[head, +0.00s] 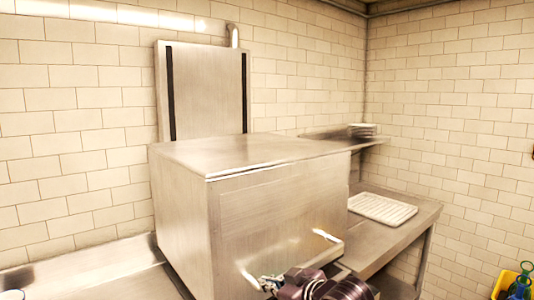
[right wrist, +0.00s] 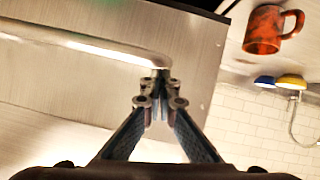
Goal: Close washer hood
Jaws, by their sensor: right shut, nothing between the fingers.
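The washer hood (head: 280,215) is a large steel box in the middle of the head view, in front of a steel back column (head: 210,92). Its lower edge appears close to counter level; whether a gap is left under its front is hidden. A bar handle (head: 325,235) sits low on its front and crosses the right wrist view (right wrist: 85,45). My right gripper (head: 268,284) is shut and empty beside the left end of the handle. In the right wrist view its fingertips (right wrist: 160,90) are just by the bar's bent end; contact is unclear.
A steel side table with a white rack (head: 382,208) stands right of the washer. A wall shelf (head: 335,137) holds stacked plates (head: 362,129). A yellow bin (head: 506,283) with bottles is at lower right. A red mug (right wrist: 272,30) shows in the right wrist view.

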